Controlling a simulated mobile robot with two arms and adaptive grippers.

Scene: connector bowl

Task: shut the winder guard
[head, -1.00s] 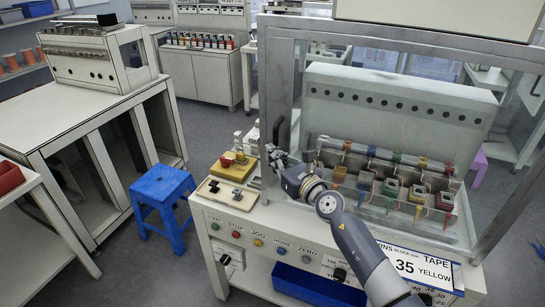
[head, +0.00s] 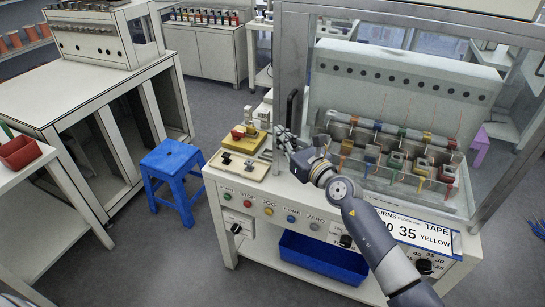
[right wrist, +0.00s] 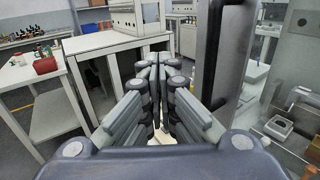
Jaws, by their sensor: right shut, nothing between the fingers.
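The winder guard is a clear panel in a grey metal frame (head: 293,62) around the winder. Its dark upright handle (head: 291,110) is at the left side of the frame. My right gripper (head: 279,132) is shut and empty, low and just left of the handle in the head view. In the right wrist view the shut fingers (right wrist: 156,62) point forward, and the black handle (right wrist: 229,55) stands close on their right. The fingers are not around it; I cannot tell whether they touch it. How far the guard stands open is unclear. My left gripper is not in view.
Coloured spools (head: 395,160) sit inside the winder. A row of buttons (head: 268,211) lines the bench front. A blue stool (head: 170,165) stands on the floor to the left.

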